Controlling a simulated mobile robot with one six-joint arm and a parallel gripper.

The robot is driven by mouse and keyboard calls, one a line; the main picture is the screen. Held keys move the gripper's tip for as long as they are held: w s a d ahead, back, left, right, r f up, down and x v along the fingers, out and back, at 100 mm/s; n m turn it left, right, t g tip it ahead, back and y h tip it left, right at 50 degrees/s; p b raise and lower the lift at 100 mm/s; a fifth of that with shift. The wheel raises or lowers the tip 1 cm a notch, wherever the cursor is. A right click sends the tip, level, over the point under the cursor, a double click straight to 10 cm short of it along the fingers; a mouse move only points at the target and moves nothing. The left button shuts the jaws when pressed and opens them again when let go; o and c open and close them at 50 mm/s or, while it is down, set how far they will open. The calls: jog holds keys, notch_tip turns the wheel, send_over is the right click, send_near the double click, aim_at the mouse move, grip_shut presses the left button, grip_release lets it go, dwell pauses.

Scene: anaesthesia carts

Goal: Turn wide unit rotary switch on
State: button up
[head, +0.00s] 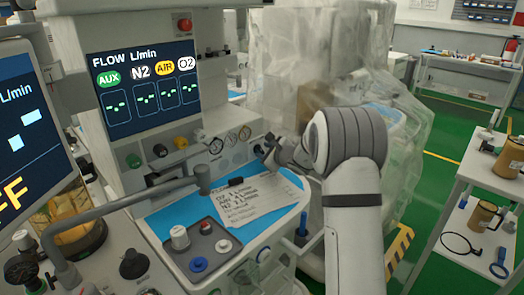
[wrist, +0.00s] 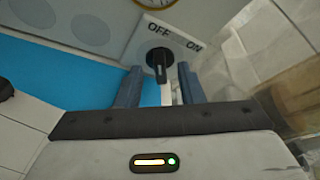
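The wide unit's rotary switch is a black knob (wrist: 157,58) on a pale panel in the wrist view. An OFF/ON label (wrist: 172,36) sits just above it, OFF to the left and ON to the right. The knob's bar runs roughly up and down in the picture, nearer OFF than ON. My gripper (wrist: 160,68) is open, with one blue finger on each side of the knob. Gaps show between the fingers and the knob, and I see no contact. In the head view my gripper (head: 273,150) is at the panel's right end, largely hiding the switch.
A blue worktop (head: 172,222) with a printed sheet (head: 258,200) lies below the panel. Gauges (head: 231,139) and coloured knobs line the panel to the left. A plastic-covered machine (head: 345,60) stands close behind my arm. A shelf cart (head: 478,190) is at the right.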

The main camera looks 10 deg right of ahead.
jog(key=shift+x, duration=0.9)
jog(key=shift+c, duration=0.5)
grip_shut()
